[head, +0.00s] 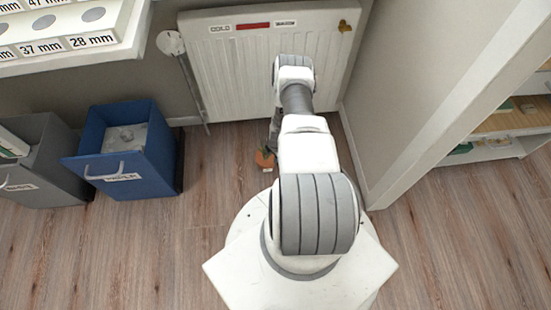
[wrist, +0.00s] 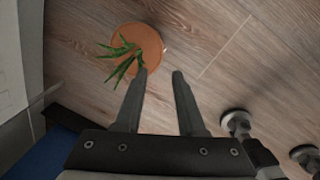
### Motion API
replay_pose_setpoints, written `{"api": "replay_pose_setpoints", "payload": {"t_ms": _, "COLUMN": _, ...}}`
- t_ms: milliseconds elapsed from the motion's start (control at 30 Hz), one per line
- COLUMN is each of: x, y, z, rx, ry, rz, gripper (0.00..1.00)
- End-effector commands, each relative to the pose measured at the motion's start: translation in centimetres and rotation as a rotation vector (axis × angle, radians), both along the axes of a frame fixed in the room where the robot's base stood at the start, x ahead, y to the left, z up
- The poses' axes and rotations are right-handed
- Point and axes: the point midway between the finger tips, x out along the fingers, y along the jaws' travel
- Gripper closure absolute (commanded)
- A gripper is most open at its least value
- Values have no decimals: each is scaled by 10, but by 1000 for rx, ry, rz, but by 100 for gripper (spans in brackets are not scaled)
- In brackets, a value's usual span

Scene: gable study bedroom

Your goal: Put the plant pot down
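The plant pot is a small round orange pot (head: 264,159) on the wooden floor in front of the radiator, partly hidden by my arm in the head view. In the wrist view the pot (wrist: 149,43) sits at the top, left of centre, with spiky green leaves spreading to its left. My gripper (wrist: 160,72) is open, with bare floor showing between its two fingers. The left fingertip overlaps the pot's lower edge in the wrist view; I cannot tell whether it touches. In the head view my gripper (head: 274,130) is mostly hidden behind my arm, just above the pot.
A white radiator (head: 235,75) stands behind the pot. A blue bin (head: 160,150) and a grey bin (head: 45,185) stand to the left. A wall edge (head: 385,165) is close on the right, with low shelves (head: 510,122) beyond it. Floor between the blue bin and pot is clear.

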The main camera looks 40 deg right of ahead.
Motion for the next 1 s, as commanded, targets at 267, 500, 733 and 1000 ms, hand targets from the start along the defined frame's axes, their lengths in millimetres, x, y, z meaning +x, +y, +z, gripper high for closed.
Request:
{"api": "replay_pose_setpoints", "payload": {"t_ms": 267, "x": 6, "y": 1, "z": 11, "rx": 0, "ry": 1, "rz": -1, "gripper": 61}}
{"api": "replay_pose_setpoints", "payload": {"t_ms": 500, "x": 49, "y": -10, "z": 70, "rx": 0, "ry": -24, "rz": -63, "gripper": 61}}
{"api": "replay_pose_setpoints", "payload": {"t_ms": 733, "x": 107, "y": -9, "z": 183, "rx": 12, "ry": -58, "rz": -197, "gripper": 61}}
{"api": "replay_pose_setpoints", "payload": {"t_ms": 1000, "x": 144, "y": 15, "z": 319, "rx": 37, "ry": -100, "rz": -360, "gripper": 61}}
